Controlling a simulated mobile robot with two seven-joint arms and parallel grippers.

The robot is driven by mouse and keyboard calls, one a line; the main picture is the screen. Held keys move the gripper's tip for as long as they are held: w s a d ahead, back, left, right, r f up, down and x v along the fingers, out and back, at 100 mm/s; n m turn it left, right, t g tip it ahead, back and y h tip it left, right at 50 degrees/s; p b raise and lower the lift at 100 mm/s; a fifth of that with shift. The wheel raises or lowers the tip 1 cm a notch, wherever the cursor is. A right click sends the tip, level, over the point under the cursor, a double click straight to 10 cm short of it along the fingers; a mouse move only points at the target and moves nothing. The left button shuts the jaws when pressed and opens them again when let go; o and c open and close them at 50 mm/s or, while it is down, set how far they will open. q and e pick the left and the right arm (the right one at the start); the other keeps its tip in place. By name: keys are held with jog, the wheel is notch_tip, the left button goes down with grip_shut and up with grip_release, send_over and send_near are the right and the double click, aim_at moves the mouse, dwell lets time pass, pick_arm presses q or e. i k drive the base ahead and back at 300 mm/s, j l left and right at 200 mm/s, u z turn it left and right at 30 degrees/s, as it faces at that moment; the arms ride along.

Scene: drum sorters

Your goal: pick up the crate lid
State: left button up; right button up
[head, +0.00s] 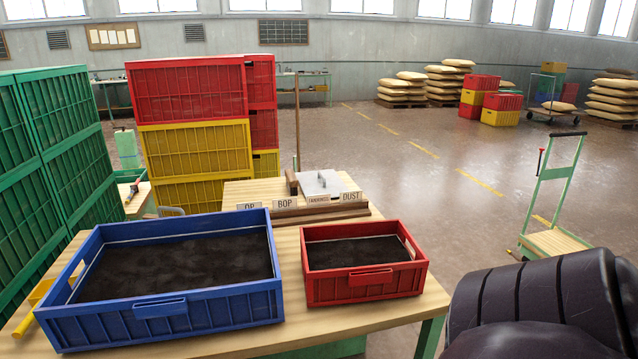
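A blue crate (165,311) and a smaller red crate (365,288) stand open on the table (345,343), each with dark material inside. Neither of my grippers is in view. A dark rounded part at the lower right appears to be part of my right arm.
Small signs, one reading BOP (285,204), stand behind the crates. A yellow-handled tool (24,325) lies at the table's left edge. Stacked green crates (60,150) stand left, red and yellow ones (195,150) behind. A green hand cart (555,190) stands right. Open floor lies beyond.

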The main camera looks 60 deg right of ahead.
aim_at(319, 182)
jog(key=z, duration=1.95)
